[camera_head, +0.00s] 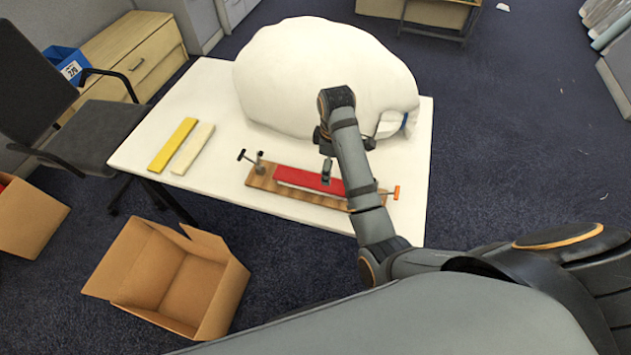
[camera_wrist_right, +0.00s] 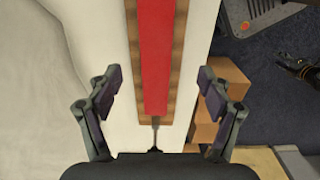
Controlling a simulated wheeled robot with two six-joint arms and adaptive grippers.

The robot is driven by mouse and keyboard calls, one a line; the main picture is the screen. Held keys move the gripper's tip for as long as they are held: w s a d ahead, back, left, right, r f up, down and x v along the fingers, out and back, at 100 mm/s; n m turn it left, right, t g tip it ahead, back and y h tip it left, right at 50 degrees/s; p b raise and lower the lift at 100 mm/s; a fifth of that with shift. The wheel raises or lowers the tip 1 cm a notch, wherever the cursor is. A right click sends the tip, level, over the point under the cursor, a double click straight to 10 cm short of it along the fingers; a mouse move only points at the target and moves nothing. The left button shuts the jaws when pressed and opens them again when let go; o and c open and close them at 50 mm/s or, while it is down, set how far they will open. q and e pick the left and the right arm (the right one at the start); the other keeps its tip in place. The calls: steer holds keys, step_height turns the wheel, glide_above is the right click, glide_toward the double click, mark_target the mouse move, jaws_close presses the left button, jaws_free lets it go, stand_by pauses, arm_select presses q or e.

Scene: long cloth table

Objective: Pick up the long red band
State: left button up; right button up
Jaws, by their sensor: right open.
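The long red band (camera_head: 297,177) lies flat along a wooden board (camera_head: 262,184) near the front edge of the white table; the arm covers part of it in the head view. In the right wrist view the red band (camera_wrist_right: 155,60) runs from the top edge to the middle. My right gripper (camera_head: 327,176) is above the board, with its fingers (camera_wrist_right: 158,76) open on either side of the band and nothing between them. How high it is above the band is hard to tell.
A large white bulky form (camera_head: 320,75) fills the back of the table (camera_head: 225,195). A yellow strip (camera_head: 172,145) and a cream strip (camera_head: 192,149) lie at the left. An open cardboard box (camera_head: 170,275) is on the floor.

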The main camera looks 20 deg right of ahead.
mark_target(315, 182)
step_height(315, 182, down, 3)
steer(key=shift+w+a+r+b, duration=0.1)
steer(key=shift+b, duration=0.65)
steer(key=shift+w+f+b, duration=0.35)
steer(key=shift+f+b, duration=0.2)
steer(key=shift+f, duration=0.25)
steer(key=shift+w+f, duration=0.1)
steer(key=shift+f, duration=0.1)
step_height(315, 182, down, 3)
steer(key=b, duration=0.3)
steer(key=shift+a+r, duration=0.1)
steer(key=shift+r, duration=0.1)
step_height(315, 182, down, 2)
steer(key=shift+w+f, duration=0.1)
steer(key=shift+c, duration=0.6)
steer(key=c, duration=1.1)
arm_select(q)
step_height(315, 182, down, 7)
steer(key=w, duration=0.2)
arm_select(e)
steer(key=shift+c, duration=0.2)
